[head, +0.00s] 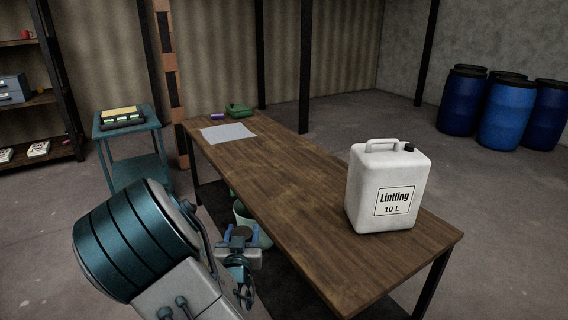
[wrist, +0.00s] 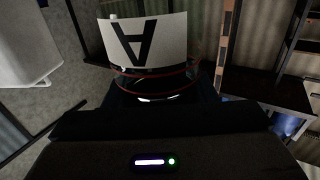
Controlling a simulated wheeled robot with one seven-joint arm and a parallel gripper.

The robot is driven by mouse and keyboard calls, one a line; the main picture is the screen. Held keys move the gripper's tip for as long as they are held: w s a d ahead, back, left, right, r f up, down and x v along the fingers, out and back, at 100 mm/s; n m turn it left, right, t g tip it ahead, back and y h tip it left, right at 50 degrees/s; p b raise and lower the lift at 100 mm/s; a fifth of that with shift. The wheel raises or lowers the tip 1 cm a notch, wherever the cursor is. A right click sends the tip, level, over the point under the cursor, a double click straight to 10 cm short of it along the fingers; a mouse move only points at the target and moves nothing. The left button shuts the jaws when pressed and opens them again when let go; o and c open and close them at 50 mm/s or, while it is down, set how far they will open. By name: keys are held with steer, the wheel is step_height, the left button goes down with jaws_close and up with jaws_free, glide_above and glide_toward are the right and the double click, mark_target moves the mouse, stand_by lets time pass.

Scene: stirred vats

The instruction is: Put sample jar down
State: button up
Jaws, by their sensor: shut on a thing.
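The sample jar (wrist: 145,42) fills the upper middle of the wrist view, with a white label bearing a black letter A, upside down in that view. Red lines run round its glass below the label. My gripper (head: 240,238) is shut on the jar, beside the left long edge of the wooden table (head: 280,185) in the head view. There a small dark top of the jar (head: 243,231) shows between the fingers. The rest of the jar is hidden by the gripper.
A white canister labelled Lintling 10 L (head: 388,187) stands on the table's near right part. A paper sheet (head: 228,133) and a green can (head: 239,111) lie at the far end. The middle of the tabletop is clear. Blue drums (head: 508,115) stand at the back right.

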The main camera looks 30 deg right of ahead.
steer(key=s+d+m+g+h+b, duration=0.55)
steer(key=s+d, duration=0.35)
steer(key=d, duration=0.3)
steer(key=s+d+m+g+h+b, duration=0.4)
steer(key=s+d+g+b, duration=0.3)
steer(key=d, duration=0.4)
steer(key=shift+t, duration=0.45)
steer(key=shift+w+d+f+b, duration=0.5)
steer(key=shift+w+d+f, duration=0.05)
steer(key=shift+w+f, duration=1.15)
steer(key=shift+w+d+f+b, duration=0.55)
steer(key=shift+w+f, duration=1)
steer(key=shift+f, duration=0.2)
steer(key=shift+w+d+f+b, duration=0.5)
steer(key=shift+w+d+f, duration=0.05)
steer(key=shift+w+f, duration=1.15)
steer(key=shift+s+f, duration=0.1)
steer(key=shift+f, duration=0.15)
steer(key=o, duration=1)
